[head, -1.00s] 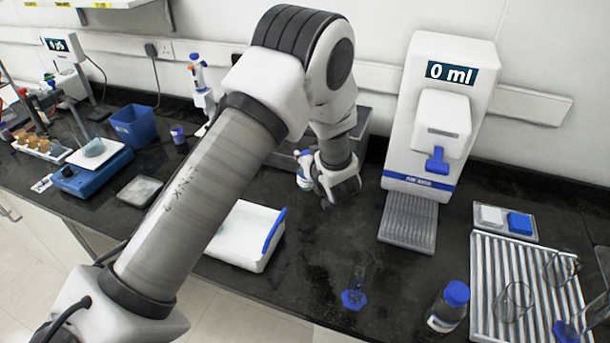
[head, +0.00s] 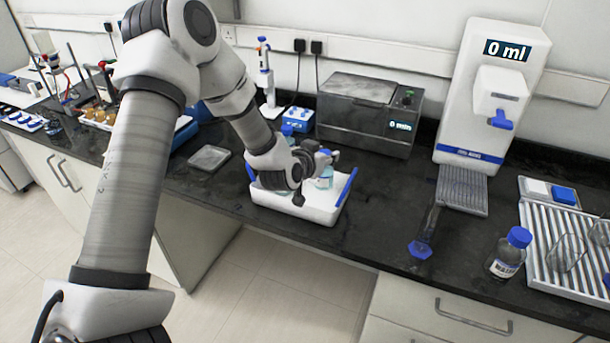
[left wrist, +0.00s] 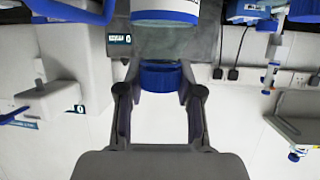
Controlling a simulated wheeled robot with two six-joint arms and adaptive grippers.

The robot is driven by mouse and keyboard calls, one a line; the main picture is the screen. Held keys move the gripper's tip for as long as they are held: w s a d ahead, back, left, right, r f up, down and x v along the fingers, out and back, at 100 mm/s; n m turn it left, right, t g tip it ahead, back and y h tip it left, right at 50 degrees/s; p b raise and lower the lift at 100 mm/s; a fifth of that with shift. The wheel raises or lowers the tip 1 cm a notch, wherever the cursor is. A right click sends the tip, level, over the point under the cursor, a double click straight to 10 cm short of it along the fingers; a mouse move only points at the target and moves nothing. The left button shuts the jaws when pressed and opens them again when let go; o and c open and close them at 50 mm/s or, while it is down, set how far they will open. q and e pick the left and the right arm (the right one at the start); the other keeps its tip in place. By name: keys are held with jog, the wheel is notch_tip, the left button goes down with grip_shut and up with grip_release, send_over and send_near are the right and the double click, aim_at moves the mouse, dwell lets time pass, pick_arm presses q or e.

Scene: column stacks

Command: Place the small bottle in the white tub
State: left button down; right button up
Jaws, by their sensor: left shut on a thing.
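The small bottle (head: 324,180), clear with a pale blue tint, is in my left gripper (head: 314,161). In the left wrist view the bottle (left wrist: 165,45) shows a white label and a blue cap, with my fingers on both sides of the cap. The white tub (head: 292,211), with blue handles at its ends, stands on the bench under my left gripper. The bottle is over or inside the tub's right part; I cannot tell whether it touches the floor. My wrist hides part of the tub. My right gripper is not in view.
A grey heater box (head: 367,112) stands behind the tub. The dispenser (head: 478,100) with its grey tray is to the right. A blue-capped reagent bottle (head: 510,252) stands beside a ribbed rack (head: 572,283). A flat grey plate (head: 209,158) lies left of the tub.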

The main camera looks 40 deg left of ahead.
pick_arm(q)
jog(key=f, duration=0.2)
jog(key=w+a+f, duration=0.1)
jog(key=shift+f, duration=0.3)
jog(key=shift+s+a+f+p, duration=0.15)
jog(key=shift+s+f+p, duration=0.45)
jog(key=shift+f, duration=0.45)
jog(key=shift+s+f, duration=0.15)
jog(key=shift+w+d+f, duration=0.2)
jog(key=shift+w+d, duration=0.15)
jog(key=shift+w, duration=0.05)
jog(key=c, duration=1)
grip_release()
jog(key=shift+w+f, duration=0.1)
jog(key=shift+f, duration=0.05)
jog(key=shift+c, duration=0.2)
jog(key=o, duration=0.3)
jog(key=shift+s+r, duration=0.25)
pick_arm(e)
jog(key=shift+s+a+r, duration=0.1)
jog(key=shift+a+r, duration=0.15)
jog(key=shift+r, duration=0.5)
